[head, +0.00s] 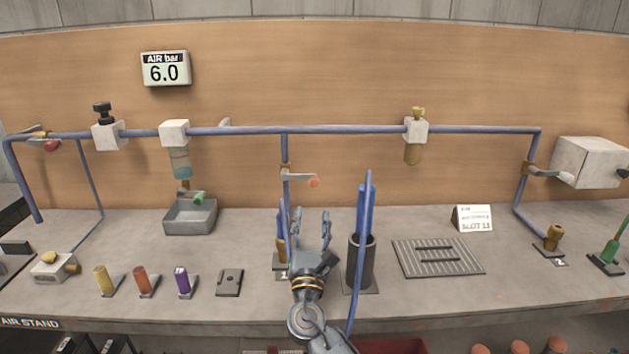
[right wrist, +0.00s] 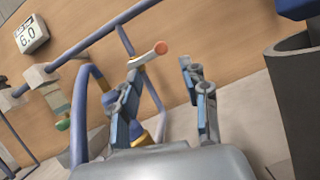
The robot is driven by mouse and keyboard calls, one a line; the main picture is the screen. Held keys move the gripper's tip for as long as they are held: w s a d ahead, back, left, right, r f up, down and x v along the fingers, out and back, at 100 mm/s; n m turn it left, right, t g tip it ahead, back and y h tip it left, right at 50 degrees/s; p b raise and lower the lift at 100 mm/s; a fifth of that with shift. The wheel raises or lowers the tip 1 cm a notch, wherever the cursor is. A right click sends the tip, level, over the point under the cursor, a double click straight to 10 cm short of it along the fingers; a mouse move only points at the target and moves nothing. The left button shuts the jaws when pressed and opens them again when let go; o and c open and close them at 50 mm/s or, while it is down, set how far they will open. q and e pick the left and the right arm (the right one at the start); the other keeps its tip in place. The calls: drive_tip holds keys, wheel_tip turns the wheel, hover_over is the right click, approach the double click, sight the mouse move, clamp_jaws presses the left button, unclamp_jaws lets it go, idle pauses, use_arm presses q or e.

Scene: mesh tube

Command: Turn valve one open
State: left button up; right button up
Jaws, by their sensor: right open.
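A valve with a pale lever (head: 298,177) and orange tip sits on the middle drop pipe. Its lever points right, roughly level, across the pipe. My right gripper (head: 311,222) is open and empty, below the lever and in front of the drop pipe's lower end. In the right wrist view the orange-tipped lever (right wrist: 150,54) shows beyond the open fingers (right wrist: 160,78), apart from them as far as I can tell. Another valve (head: 545,172) with a pale lever is on the right drop pipe. My left gripper is not in view.
A dark cup (head: 361,270) with blue tubes stands just right of my gripper. A grey tray (head: 190,217) and several coloured cylinders are to the left. A ribbed plate (head: 437,270) lies right. The gauge (head: 166,68) reads 6.0.

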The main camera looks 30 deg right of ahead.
sight(314, 185)
drive_tip(key=p+x, duration=0.1)
drive_tip(key=x, duration=0.9)
drive_tip(key=shift+d, duration=0.1)
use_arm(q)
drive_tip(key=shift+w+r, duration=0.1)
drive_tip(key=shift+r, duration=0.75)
use_arm(e)
drive_tip(key=shift+w+d+r, duration=0.1)
drive_tip(key=shift+w+d, duration=0.3)
drive_tip(key=shift+w, duration=0.1)
clamp_jaws()
